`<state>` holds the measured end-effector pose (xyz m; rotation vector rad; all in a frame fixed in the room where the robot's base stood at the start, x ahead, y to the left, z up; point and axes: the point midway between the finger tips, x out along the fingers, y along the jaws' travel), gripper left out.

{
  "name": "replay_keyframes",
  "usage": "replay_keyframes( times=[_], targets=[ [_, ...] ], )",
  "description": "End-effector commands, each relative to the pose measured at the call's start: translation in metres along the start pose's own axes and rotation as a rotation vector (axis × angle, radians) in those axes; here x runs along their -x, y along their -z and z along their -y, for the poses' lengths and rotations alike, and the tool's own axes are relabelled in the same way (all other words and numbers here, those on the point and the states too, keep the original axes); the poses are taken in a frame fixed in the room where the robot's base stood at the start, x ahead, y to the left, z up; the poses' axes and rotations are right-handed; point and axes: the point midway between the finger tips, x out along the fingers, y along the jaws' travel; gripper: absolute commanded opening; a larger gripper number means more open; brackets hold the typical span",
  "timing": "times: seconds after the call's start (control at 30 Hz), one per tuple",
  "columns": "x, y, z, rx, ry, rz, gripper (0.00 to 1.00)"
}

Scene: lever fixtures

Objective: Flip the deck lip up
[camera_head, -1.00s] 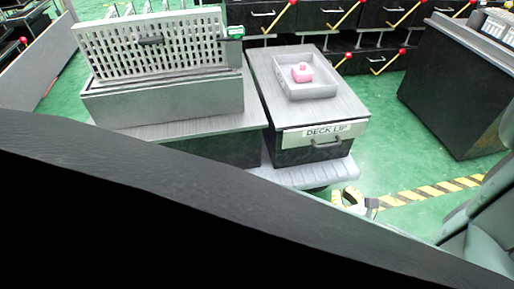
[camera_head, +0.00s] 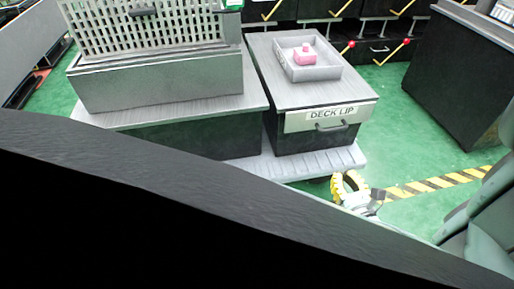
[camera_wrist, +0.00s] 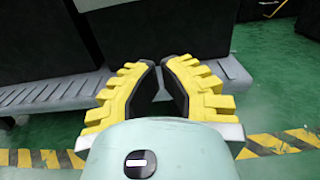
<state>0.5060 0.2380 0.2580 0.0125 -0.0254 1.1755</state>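The deck lip is a pale plate labelled "DECK LIP" (camera_head: 331,114) with a dark handle (camera_head: 331,126), on the upper front of a dark cabinet with a grey top. The plate hangs down against the cabinet front. My gripper (camera_head: 345,176) is low in front of the cabinet, below and slightly right of the handle, apart from it. In the wrist view its yellow fingers (camera_wrist: 158,66) lean toward each other with a narrow gap at the tips and nothing between them. The lip and handle cannot be made out in the wrist view.
A grey tray (camera_head: 319,73) with a pink object (camera_head: 304,55) sits on the cabinet top. A grey ribbed ledge (camera_head: 290,166) runs along the cabinet base. A perforated panel (camera_head: 150,27) stands at left. Green floor with a striped line (camera_head: 430,188) lies open at right.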

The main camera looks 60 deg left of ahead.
Motion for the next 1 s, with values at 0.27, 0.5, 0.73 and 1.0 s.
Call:
replay_keyframes(
  times=[0.27, 0.5, 0.73, 1.0],
  targets=[
    [-0.057, 0.004, -0.004, 0.003, -0.011, 0.007, 0.00],
    [-0.090, -0.013, -0.004, 0.004, -0.008, 0.004, 0.00],
    [-0.094, -0.030, -0.005, 0.001, -0.010, 0.004, 0.00],
    [-0.097, -0.039, -0.004, 0.000, -0.008, 0.004, 0.00]
  ],
)
